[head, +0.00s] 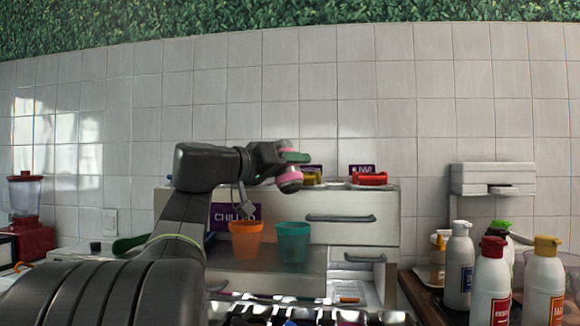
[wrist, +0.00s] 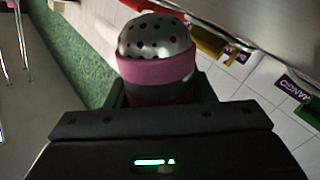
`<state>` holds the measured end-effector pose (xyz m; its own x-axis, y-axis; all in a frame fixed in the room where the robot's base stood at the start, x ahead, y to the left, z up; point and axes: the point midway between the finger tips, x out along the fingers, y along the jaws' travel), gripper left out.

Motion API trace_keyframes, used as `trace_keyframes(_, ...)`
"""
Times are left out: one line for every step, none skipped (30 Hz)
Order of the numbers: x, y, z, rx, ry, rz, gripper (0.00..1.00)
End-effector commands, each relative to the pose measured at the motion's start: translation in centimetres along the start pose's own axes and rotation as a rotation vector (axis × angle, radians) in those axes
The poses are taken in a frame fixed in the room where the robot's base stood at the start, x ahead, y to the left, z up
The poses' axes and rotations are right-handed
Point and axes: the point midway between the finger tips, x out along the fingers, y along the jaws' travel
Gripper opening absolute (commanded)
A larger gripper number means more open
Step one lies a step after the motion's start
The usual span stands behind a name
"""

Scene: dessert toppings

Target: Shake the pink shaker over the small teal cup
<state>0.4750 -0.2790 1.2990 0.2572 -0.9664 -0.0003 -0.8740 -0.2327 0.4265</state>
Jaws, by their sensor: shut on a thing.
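My gripper (head: 290,170) is shut on the pink shaker (head: 289,180), raised above the counter in the head view. In the wrist view the shaker (wrist: 156,65) shows a silver dome with dark holes above a pink band, held between the fingers. In the head view the shaker is tilted over. The small teal cup (head: 293,243) stands upright below it, with the shaker above its rim and apart from it. An orange cup (head: 245,240) stands just left of the teal cup.
A white drawer unit (head: 360,232) stands behind the cups, with red (head: 370,179) and yellow containers on top. Several bottles (head: 494,275) stand at the right. A red blender (head: 30,230) is at the far left. A metal rack lies in front.

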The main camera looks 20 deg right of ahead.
Motion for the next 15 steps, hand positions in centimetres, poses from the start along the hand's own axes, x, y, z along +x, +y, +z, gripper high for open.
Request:
trace_keyframes(0.0,0.0,0.0,0.000,0.000,0.000,0.24)
trace_keyframes(0.0,0.0,0.0,0.000,0.000,0.000,0.24)
trace_keyframes(0.0,0.0,0.0,0.000,0.000,0.000,0.24)
trace_keyframes(0.0,0.0,0.0,0.000,0.000,0.000,0.24)
trace_keyframes(0.0,0.0,0.0,0.000,0.000,0.000,0.24)
trace_keyframes(0.0,0.1,-0.1,0.000,0.001,0.000,0.24)
trace_keyframes(0.0,0.1,-0.2,0.000,0.001,0.000,0.24)
trace_keyframes(0.0,0.1,-0.3,0.001,0.001,0.000,0.24)
trace_keyframes(0.0,0.2,-0.5,0.001,0.001,0.000,0.24)
trace_keyframes(0.0,0.3,-0.6,0.001,0.001,0.000,0.24)
trace_keyframes(0.0,0.4,-0.8,0.001,0.000,0.000,0.24)
trace_keyframes(0.0,0.5,-1.1,0.001,0.000,0.000,0.24)
trace_keyframes(0.0,0.6,-1.3,0.001,0.000,0.000,0.24)
trace_keyframes(0.0,0.7,-1.5,0.001,0.000,0.000,0.24)
trace_keyframes(0.0,0.8,-1.7,0.002,0.000,0.000,0.24)
